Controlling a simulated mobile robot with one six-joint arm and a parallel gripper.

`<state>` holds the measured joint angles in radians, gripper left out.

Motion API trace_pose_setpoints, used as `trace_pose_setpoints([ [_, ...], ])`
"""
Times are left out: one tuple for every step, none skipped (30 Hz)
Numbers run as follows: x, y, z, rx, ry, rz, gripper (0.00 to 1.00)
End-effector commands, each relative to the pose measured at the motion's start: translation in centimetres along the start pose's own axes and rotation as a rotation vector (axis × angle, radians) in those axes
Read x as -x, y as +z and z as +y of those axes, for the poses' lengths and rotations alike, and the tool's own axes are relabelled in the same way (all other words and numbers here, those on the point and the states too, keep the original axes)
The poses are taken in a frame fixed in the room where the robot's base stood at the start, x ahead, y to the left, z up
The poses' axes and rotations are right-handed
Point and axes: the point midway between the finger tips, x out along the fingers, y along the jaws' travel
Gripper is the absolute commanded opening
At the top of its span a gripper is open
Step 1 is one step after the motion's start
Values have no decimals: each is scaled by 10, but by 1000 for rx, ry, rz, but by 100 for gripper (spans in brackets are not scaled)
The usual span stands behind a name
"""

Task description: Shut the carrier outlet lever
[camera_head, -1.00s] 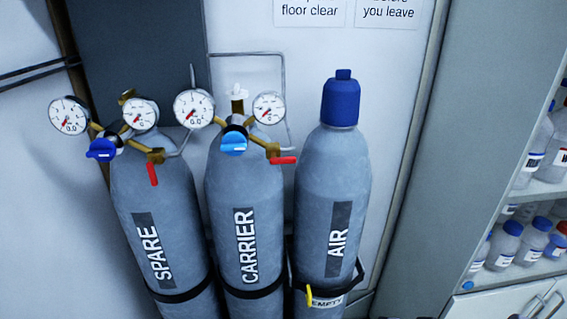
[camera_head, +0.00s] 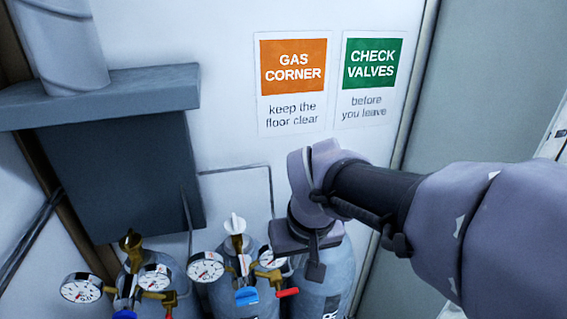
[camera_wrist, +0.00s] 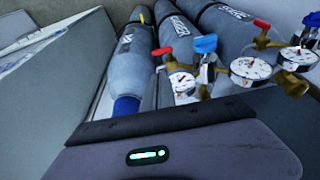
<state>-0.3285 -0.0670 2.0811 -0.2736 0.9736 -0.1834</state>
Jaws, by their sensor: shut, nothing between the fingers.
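The carrier outlet lever (camera_head: 288,292) is red and points sideways to the right from the carrier regulator, beside its blue knob (camera_head: 247,296). It also shows in the wrist view (camera_wrist: 162,51). The carrier cylinder (camera_wrist: 182,42) lies between the other two there. My gripper (camera_head: 316,268) is shut and empty, pointing down in front of the air cylinder, a little above and right of the lever, apart from it in the picture. Its fingertips are hidden in the wrist view behind the dark housing. The spare cylinder's red lever (camera_head: 169,301) hangs down.
The air cylinder (camera_head: 340,280) stands right of the carrier, its blue cap (camera_wrist: 126,106) near my wrist. The spare regulator's gauges (camera_head: 82,288) are at left. A thin pipe (camera_head: 271,195) runs along the wall. A grey shelf-like ledge (camera_head: 110,95) juts out at upper left.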

Motion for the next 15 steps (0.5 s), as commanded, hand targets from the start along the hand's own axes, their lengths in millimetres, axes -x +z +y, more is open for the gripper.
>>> trace_pose_setpoints([
  [6, -5, -2, 11, 2, -4, 0],
  [6, -6, -2, 16, 3, -5, 0],
  [5, -6, -3, 20, 4, -6, 0],
  [4, -6, -3, 22, 4, -6, 0],
  [3, -6, -3, 22, 4, -7, 0],
  [2, -6, -3, 22, 4, -6, 0],
  [2, -6, -3, 21, 4, -6, 0],
  [2, -6, -3, 21, 4, -6, 0],
  [2, -6, -3, 21, 4, -6, 0],
  [2, -6, -3, 21, 4, -6, 0],
  [2, -6, -3, 20, 4, -6, 0],
  [1, -5, -3, 20, 3, -6, 0],
  [0, -5, -3, 20, 3, -7, 0],
  [-2, -5, -3, 20, 3, -7, 0],
  [-6, -5, -3, 19, 3, -9, 0],
])
